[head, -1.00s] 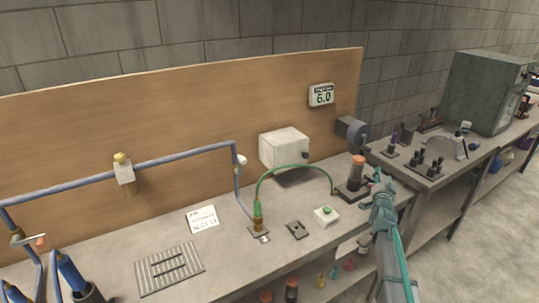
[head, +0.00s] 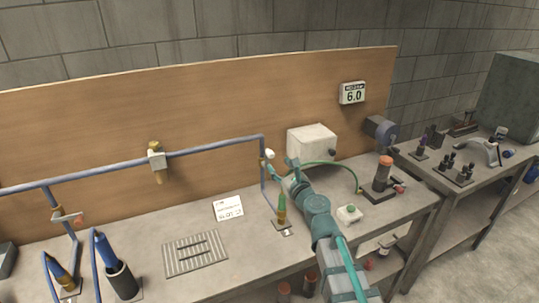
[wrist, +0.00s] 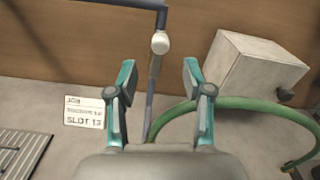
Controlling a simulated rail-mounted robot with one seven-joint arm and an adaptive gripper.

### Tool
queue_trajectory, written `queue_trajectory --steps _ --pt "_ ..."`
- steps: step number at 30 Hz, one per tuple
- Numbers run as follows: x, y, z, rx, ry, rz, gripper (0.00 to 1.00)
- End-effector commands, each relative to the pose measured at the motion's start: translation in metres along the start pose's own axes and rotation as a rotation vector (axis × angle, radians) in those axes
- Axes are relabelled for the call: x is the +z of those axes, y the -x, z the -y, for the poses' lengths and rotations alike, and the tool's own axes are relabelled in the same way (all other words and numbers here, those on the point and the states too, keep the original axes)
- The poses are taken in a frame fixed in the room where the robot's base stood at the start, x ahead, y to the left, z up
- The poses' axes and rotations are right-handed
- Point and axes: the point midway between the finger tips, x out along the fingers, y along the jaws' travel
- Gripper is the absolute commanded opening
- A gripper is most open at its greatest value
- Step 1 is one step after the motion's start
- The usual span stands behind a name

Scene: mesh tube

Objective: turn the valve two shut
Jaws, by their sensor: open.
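No number label on a valve is readable, so I cannot tell which one is valve two. A white knob (head: 269,154) sits on the blue pipe (head: 212,148) near its right bend; it also shows in the wrist view (wrist: 160,43). A brass-and-white fitting (head: 156,162) is on the pipe's middle stretch. A valve with a reddish-tipped lever (head: 68,217) is on the left pipe. My gripper (wrist: 158,85) is open and empty. In the wrist view the vertical pipe runs between its fingers, and the white knob lies beyond the fingertips, apparently not touched.
A white box (head: 312,142) and a green hose (wrist: 240,102) are close to the right of my gripper. A label card (head: 228,208) and a slotted plate (head: 195,252) lie on the bench. Blue cylinders (head: 118,280) stand at the left. A display (head: 353,93) reads 6.0.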

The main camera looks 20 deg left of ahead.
Motion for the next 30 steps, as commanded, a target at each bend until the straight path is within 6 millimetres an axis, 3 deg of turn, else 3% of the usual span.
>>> queue_trajectory --steps 6,13,27,30 --pt "0.002 -0.043 0.002 0.000 0.002 -0.001 0.51" --pt "0.001 -0.073 0.001 -0.001 0.004 -0.001 0.51" --pt "0.000 -0.083 0.001 -0.002 0.004 -0.001 0.51" --pt "0.000 -0.083 0.001 -0.002 0.004 -0.001 0.35"
